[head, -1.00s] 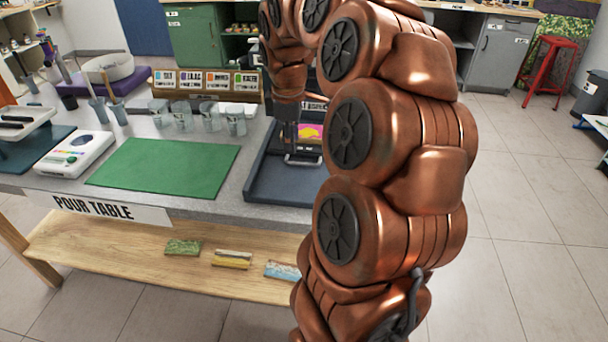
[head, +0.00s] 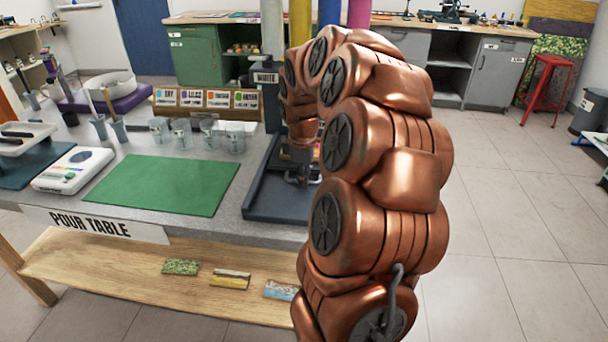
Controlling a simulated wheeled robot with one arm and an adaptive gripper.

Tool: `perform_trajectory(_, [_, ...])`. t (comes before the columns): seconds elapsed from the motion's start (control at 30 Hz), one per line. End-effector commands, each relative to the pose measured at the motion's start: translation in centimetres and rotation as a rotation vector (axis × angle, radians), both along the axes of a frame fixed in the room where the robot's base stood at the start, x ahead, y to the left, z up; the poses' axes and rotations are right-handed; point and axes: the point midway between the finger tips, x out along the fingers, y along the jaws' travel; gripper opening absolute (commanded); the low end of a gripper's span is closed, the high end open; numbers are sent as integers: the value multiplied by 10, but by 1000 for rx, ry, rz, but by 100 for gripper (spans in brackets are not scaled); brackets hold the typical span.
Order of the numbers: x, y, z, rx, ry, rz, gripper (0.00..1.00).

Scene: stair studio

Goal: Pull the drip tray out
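The drip tray (head: 270,203) is a dark blue-grey shallow tray with a raised rim at the right end of the pour table in the head view. My copper arm covers its right side. My gripper (head: 300,179) points down low over the back part of the tray, in front of the dispenser stand. The tray's handle is mostly hidden behind the gripper. Whether the fingers are open or shut, or touch the handle, is too small and dark to tell.
A green mat (head: 160,184) and a white scale (head: 73,169) lie left of the tray. Several clear cups (head: 181,132) stand behind the mat. Coloured tubes (head: 300,22) rise behind the tray. A wooden lower shelf (head: 130,262) runs below.

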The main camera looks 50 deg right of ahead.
Motion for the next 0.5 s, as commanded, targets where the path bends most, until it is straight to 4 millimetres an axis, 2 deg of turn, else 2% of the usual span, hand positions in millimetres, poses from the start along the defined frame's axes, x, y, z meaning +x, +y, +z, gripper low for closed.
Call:
perform_trajectory(0.2, [0, 0, -1, 1, 1, 0, 35])
perform_trajectory(0.5, [0, 0, -1, 1, 2, 0, 5])
